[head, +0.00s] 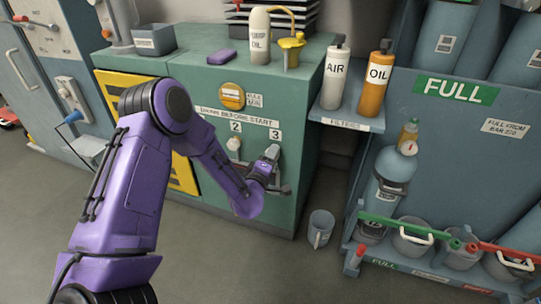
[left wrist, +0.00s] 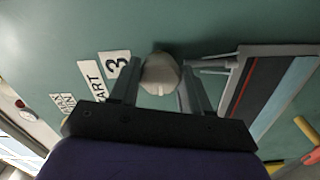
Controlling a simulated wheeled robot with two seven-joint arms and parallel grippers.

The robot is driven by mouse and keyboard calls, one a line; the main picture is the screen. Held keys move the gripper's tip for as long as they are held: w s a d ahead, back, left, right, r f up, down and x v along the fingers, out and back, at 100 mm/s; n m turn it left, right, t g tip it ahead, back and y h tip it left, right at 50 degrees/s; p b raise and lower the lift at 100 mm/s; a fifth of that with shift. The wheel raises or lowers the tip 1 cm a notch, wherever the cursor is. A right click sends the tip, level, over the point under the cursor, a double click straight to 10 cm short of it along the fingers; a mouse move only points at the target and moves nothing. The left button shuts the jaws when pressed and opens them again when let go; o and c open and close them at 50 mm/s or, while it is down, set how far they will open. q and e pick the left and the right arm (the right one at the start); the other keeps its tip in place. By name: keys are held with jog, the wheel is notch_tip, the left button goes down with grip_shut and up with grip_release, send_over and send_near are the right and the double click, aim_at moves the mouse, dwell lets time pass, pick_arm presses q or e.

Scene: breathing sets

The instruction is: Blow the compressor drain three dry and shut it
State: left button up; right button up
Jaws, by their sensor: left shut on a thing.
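The compressor is a green cabinet (head: 215,75) with a sign about draining before start and the numbers 2 and 3. Drain three's pale round knob (left wrist: 160,73) sits beside the 3 label (left wrist: 117,68) in the left wrist view. My left gripper (head: 270,161) is at the cabinet front just below the 3. In the left wrist view its two fingers stand on either side of the knob, shut on it. The drain two knob (head: 234,145) is free, to the left. I cannot see whether any water comes out. My right gripper is not in view.
A grey mug (head: 320,228) stands on the floor right of the cabinet. White AIR (head: 335,80) and orange OIL (head: 374,85) bottles stand on a side shelf. A blue rack (head: 450,125) with a FULL sign, a cylinder and several buckets is at right. Front floor is clear.

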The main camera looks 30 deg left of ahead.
pick_arm(q)
jog(key=n, duration=1.1)
jog(key=shift+n, duration=0.4)
dwell(0.3)
jog(key=o, duration=1.1)
jog(key=shift+c, duration=0.2)
jog(key=p+v, duration=0.1)
jog(key=v, duration=0.9)
jog(key=shift+s, duration=0.3)
